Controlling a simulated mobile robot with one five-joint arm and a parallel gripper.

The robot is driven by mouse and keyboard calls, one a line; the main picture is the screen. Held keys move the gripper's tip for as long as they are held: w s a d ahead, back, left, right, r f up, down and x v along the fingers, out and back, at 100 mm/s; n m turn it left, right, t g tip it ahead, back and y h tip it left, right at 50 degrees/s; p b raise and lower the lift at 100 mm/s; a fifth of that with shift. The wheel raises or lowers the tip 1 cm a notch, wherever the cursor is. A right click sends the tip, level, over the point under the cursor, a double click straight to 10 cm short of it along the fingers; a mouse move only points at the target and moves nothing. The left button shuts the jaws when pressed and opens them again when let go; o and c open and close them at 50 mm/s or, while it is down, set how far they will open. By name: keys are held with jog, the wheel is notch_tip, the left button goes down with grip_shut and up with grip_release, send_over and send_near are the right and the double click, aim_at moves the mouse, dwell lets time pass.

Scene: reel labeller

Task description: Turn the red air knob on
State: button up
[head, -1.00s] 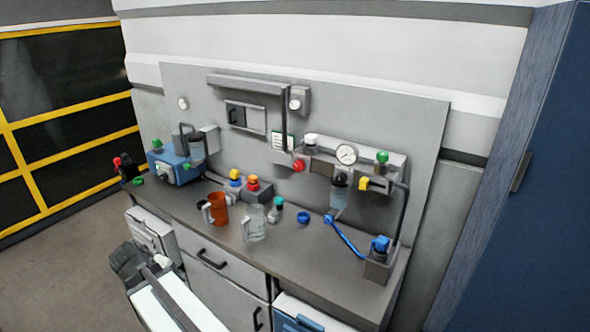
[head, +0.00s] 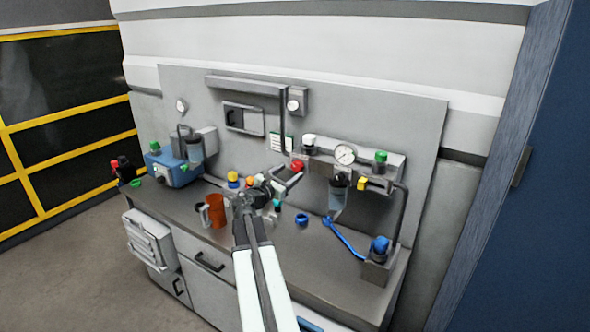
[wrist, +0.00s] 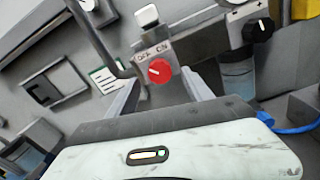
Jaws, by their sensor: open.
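The red air knob (head: 297,166) sits on the front left end of the grey air unit on the back panel. In the wrist view the red knob (wrist: 159,71) faces me below a plate lettered OFF and ON, OFF on the left. A small white mark shows on its face; its exact direction is hard to tell. My gripper (head: 287,177) is open and empty, just in front of the knob. In the wrist view its two fingers stand apart on either side of the knob, and I cannot tell whether they touch it.
A pressure gauge (head: 345,154), a white-capped part (head: 309,142) and a green knob (head: 381,157) are on the same unit. A vertical grey pipe (head: 284,120) runs just left of the knob.

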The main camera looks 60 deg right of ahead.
aim_at(295, 168)
jog(key=d, duration=0.4)
jog(key=shift+d, duration=0.15)
jog(key=c, duration=1.2)
jog(key=shift+d, duration=0.1)
grip_shut()
